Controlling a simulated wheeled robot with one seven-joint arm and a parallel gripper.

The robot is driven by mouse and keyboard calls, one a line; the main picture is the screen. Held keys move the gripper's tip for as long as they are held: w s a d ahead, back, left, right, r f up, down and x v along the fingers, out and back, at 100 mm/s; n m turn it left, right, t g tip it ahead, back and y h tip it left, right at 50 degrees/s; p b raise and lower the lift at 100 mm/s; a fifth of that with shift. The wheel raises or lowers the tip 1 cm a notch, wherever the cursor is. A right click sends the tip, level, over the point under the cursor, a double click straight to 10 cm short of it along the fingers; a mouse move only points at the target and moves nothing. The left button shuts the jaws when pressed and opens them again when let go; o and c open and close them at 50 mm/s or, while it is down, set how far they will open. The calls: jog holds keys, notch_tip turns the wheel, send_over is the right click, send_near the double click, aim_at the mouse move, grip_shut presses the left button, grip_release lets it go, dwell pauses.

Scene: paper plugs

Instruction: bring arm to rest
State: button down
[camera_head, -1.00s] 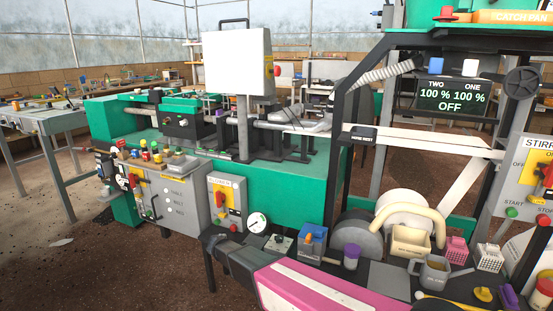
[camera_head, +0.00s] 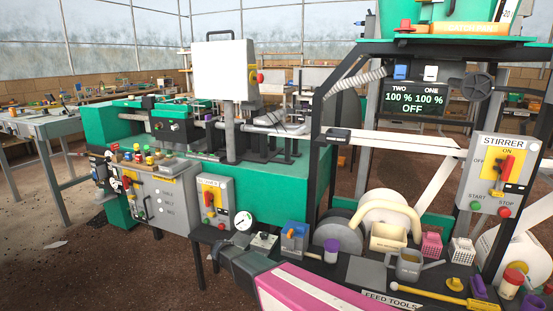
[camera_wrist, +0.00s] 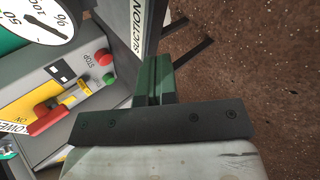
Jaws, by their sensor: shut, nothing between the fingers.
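My arm reaches in from the bottom of the head view as a pink and white link with a dark end. In the wrist view my gripper (camera_wrist: 155,82) shows as dark green fingers beyond a black bar. The fingers are together, with nothing held. They point past a grey control box (camera_wrist: 95,100) with a red lever, red and green buttons and a dial gauge (camera_wrist: 38,18). In the head view the dark arm end hides part of what lies behind it, and the fingers are hard to make out there.
A grey switch box (camera_head: 214,200) and a green machine (camera_head: 275,185) stand close beyond my arm. Brown floor is open at lower left.

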jog(key=s+d+r+m+g+h, duration=0.1)
jog(key=s+d+r+m+g, duration=0.15)
jog(key=d, duration=0.65)
jog(key=s+d+r+m+g, duration=0.1)
jog(key=s+d+m, duration=0.25)
jog(key=d, duration=0.45)
jog(key=s+d+r+m+g+h, duration=0.15)
jog(key=d+m, duration=0.25)
jog(key=d, duration=0.5)
jog(key=s+d+r+m+g+y, duration=0.1)
jog(key=s+d+r+m+g, duration=0.1)
jog(key=s+d, duration=0.5)
jog(key=s+d+r+m+g+y, duration=0.2)
jog(key=s+d+r+m, duration=0.2)
jog(key=s+d+m, duration=0.2)
jog(key=shift+s+d+m, duration=0.4)
jog(key=shift+s+d, duration=0.45)
jog(key=shift+s, duration=0.35)
dwell(2.4)
